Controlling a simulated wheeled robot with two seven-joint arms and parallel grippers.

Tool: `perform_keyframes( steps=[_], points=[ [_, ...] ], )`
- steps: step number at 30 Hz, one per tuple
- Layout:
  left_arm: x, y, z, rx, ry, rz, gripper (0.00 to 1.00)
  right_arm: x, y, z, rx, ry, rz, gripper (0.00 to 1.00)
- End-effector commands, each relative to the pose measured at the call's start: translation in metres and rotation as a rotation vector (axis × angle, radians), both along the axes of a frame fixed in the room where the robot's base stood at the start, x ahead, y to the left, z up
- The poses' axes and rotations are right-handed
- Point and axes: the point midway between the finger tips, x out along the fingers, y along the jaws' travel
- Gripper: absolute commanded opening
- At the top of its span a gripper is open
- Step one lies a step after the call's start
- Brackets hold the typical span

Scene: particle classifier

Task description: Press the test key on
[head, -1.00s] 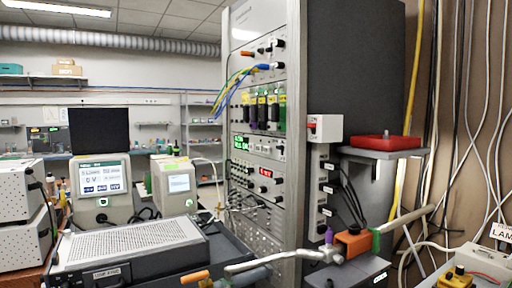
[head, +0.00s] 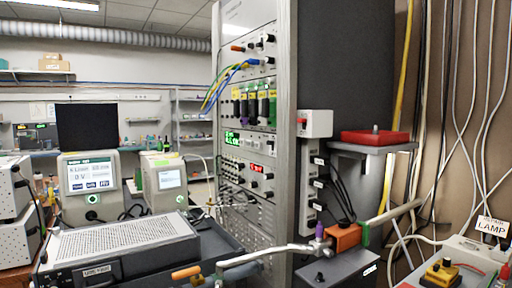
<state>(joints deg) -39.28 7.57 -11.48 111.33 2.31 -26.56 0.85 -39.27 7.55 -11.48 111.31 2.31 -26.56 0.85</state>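No key labelled as a test key can be read in the head view. Possible candidates are a red box (head: 375,137) with a small grey post on top, on a grey wall shelf (head: 372,149), and a white switch box (head: 316,123) with a red button on the side of the tall rack. A yellow block with a dark knob (head: 440,272) sits on a pale box at the lower right. Neither of my grippers shows in the head view.
The tall instrument rack (head: 287,100) stands in the middle. A grey chassis (head: 125,245) and a metal pipe (head: 280,250) with orange parts fill the front. Cables hang at the right, beside a sign reading LAMP (head: 492,226). Two small display instruments (head: 91,208) stand at the left.

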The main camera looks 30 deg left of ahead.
Motion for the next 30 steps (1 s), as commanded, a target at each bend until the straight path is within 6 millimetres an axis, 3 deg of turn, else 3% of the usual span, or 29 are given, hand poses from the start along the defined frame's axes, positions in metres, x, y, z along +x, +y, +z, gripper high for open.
perform_keyframes(
  steps=[4,9,30],
  points=[
    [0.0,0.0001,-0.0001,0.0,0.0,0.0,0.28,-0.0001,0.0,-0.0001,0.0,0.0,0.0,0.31],
    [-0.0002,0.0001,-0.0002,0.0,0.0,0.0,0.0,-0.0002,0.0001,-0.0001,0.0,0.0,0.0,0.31],
    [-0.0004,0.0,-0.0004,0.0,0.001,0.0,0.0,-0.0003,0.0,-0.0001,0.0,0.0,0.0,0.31]
  ],
)
